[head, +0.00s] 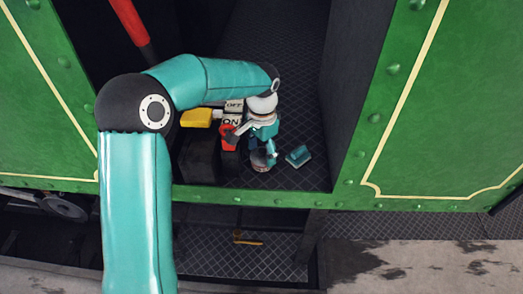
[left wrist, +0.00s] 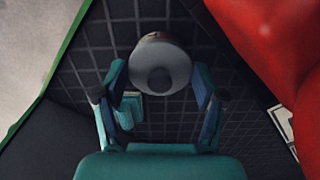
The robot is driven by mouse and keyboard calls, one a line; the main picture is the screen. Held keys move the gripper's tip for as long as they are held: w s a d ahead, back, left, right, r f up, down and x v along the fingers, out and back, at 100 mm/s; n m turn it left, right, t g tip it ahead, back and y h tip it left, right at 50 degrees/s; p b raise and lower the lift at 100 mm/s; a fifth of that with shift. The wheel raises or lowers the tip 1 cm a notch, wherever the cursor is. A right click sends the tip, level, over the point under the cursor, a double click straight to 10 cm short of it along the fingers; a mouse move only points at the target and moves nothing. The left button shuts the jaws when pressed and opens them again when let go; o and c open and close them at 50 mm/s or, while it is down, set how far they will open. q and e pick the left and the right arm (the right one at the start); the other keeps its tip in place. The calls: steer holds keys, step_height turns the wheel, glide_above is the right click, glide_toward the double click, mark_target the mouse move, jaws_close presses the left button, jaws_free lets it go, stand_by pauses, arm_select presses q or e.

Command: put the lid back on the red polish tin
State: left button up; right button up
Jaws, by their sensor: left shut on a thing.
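My left gripper (head: 251,150) reaches down into the cab opening, its two fingers spread on either side of a round piece. In the left wrist view a round grey lid (left wrist: 158,55) with a darker round middle sits between the fingers of the left gripper (left wrist: 160,85). A small round tin (head: 261,165) shows low by the right finger, dark on top with a pale, reddish side. The lid and tin overlap here, and I cannot tell whether they touch. My right gripper is not in view.
A teal block (head: 298,156) lies on the dark patterned floor (head: 300,178), right of the tin. A red piece (head: 228,143) stands close to the left finger, below ON and OFF plates (head: 233,106). A yellow block (head: 196,118) is further left. Green walls flank the opening.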

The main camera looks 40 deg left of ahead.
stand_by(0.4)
arm_select(q)
steer(key=o, duration=0.8)
steer(key=shift+c, duration=0.2)
steer(key=shift+r, duration=0.15)
steer(key=shift+r+p, duration=3)
steer(key=shift+r, duration=0.4)
jaws_close()
